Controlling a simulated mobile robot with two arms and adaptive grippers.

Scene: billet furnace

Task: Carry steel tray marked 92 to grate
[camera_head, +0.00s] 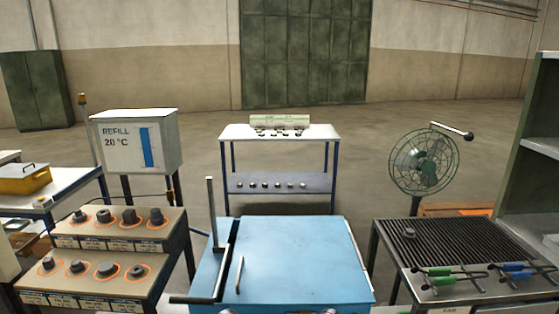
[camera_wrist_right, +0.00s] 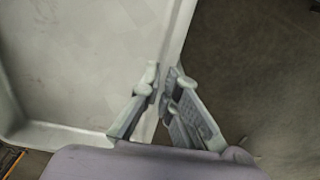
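A pale grey tray (camera_wrist_right: 85,60) with a raised rim fills the left of the right wrist view. No number is readable on it. My right gripper (camera_wrist_right: 165,78) has one finger inside the rim and one outside, with the tips closed on the rim. The head view shows neither gripper, nor the tray clearly. The dark ribbed grate (camera_head: 460,243) tops the stand at the right of the head view. A small dark piece (camera_head: 409,234) stands at its back left. Green-handled tongs (camera_head: 440,272) and blue-handled tongs (camera_head: 515,268) lie along its front.
A blue furnace box (camera_head: 290,260) stands front centre, with a stepped rack (camera_head: 115,245) of dark pieces to its left. A fan (camera_head: 423,161) stands behind the grate. A white-topped table (camera_head: 235,133) stands further back. Open floor (camera_head: 370,150) lies between.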

